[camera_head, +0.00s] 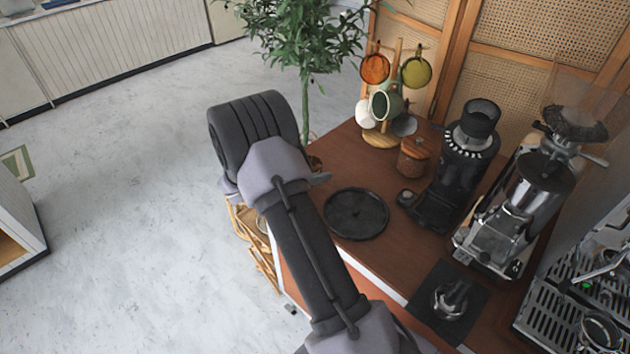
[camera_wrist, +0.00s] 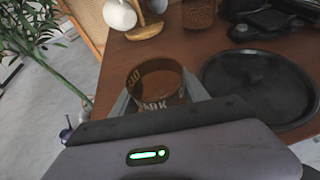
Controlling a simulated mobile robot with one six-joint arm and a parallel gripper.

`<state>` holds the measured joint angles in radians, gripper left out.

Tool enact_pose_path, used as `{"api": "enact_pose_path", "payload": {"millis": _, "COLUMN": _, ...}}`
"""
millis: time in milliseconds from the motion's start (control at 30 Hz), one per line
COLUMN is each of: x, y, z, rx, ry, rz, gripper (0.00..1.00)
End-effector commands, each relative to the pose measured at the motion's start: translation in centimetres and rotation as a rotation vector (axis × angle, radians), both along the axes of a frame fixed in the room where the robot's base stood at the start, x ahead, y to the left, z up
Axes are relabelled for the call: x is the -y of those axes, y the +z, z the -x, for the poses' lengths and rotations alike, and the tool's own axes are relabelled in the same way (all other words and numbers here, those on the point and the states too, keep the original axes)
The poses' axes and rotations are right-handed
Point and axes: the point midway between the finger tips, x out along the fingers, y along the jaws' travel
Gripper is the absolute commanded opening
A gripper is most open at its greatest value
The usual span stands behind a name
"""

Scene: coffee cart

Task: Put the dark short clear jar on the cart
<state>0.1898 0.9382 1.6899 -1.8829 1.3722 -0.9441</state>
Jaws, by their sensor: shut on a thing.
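The short clear jar (camera_wrist: 157,100) with "DARK" lettering is in the wrist view, between the two fingers of my gripper (camera_wrist: 160,103). My gripper is shut on it from both sides. The jar looks upright, and brown shows through it. It is over or at the left edge of the brown cart top (camera_wrist: 215,48); I cannot tell whether its base touches the wood. In the head view my arm hides most of the gripper and jar, at the left edge of the cart top (camera_head: 395,250).
A round black tray (camera_head: 357,214) lies right of the jar. Behind are a mug tree (camera_head: 397,60), a brown lidded canister (camera_head: 414,158) and a black grinder (camera_head: 455,165). A silver grinder (camera_head: 515,215) stands further right. A plant (camera_head: 305,40) rises beyond the cart's left edge.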

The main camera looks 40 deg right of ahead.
Motion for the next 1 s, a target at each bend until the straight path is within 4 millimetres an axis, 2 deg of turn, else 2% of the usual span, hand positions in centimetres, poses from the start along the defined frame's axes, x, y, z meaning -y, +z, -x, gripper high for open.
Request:
{"api": "enact_pose_path", "payload": {"millis": 67, "x": 0.6, "y": -0.2, "z": -0.8, "rx": 0.003, "ry": -0.001, "rz": 0.000, "gripper": 0.01}}
{"api": "enact_pose_path", "payload": {"millis": 233, "x": 0.5, "y": -3.7, "z": -0.7, "rx": -0.001, "ry": 0.000, "rz": 0.000, "gripper": 0.01}}
{"api": "enact_pose_path", "payload": {"millis": 567, "x": 0.5, "y": -3.9, "z": -0.7, "rx": 0.000, "ry": 0.000, "rz": 0.000, "gripper": 0.01}}
{"api": "enact_pose_path", "payload": {"millis": 600, "x": 0.4, "y": -3.9, "z": -0.7, "rx": 0.000, "ry": 0.000, "rz": 0.000, "gripper": 0.56}}
{"api": "enact_pose_path", "payload": {"millis": 700, "x": 0.5, "y": -3.8, "z": -0.7, "rx": 0.000, "ry": 0.000, "rz": 0.000, "gripper": 0.74}}
{"api": "enact_pose_path", "payload": {"millis": 1000, "x": 0.4, "y": -3.6, "z": -0.7, "rx": 0.000, "ry": 0.000, "rz": 0.000, "gripper": 0.74}}
